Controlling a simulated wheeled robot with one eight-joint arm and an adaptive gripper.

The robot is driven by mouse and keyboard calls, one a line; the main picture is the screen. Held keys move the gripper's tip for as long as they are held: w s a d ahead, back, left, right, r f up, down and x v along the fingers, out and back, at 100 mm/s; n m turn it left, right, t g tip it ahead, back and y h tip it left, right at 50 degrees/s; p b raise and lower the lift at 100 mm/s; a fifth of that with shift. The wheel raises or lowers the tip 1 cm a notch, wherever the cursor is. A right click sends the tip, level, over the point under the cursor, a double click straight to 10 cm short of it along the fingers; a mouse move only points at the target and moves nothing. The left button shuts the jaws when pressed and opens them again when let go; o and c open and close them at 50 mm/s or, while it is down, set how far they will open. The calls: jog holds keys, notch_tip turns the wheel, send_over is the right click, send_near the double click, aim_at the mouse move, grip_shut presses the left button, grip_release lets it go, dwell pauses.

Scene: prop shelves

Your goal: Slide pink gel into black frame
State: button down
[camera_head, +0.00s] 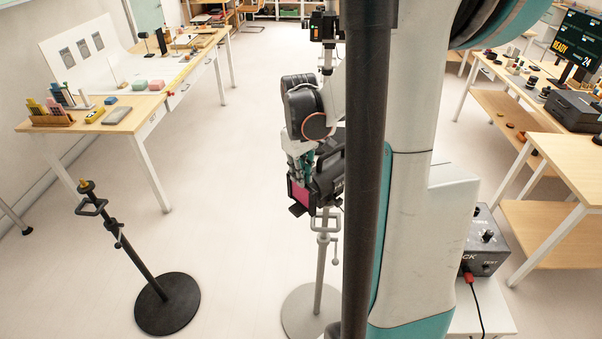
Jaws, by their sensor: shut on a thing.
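My gripper (301,170) hangs point-down near the middle of the view and is shut on the pink gel. The pink gel (299,194) is a small bright pink sheet just below the fingers. It is at the front of a black lamp-like housing (328,184), whose dark front edges are around or right beside it. I take these edges as the black frame (298,209). How far the gel sits in the frame is too small to tell. My fingers and arm hide part of the housing.
The housing stands on a grey stand (322,245) with a round base. A separate black stand (147,270) is at the left. A wooden table (122,112) with props is at upper left. A grey control box (484,245) is at right. Floor between the stands is clear.

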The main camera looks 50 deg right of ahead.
jog(key=c, duration=1.5)
grip_release()
jog(key=shift+c, duration=0.2)
notch_tip(320, 180, up, 12)
jog(key=shift+a, duration=0.25)
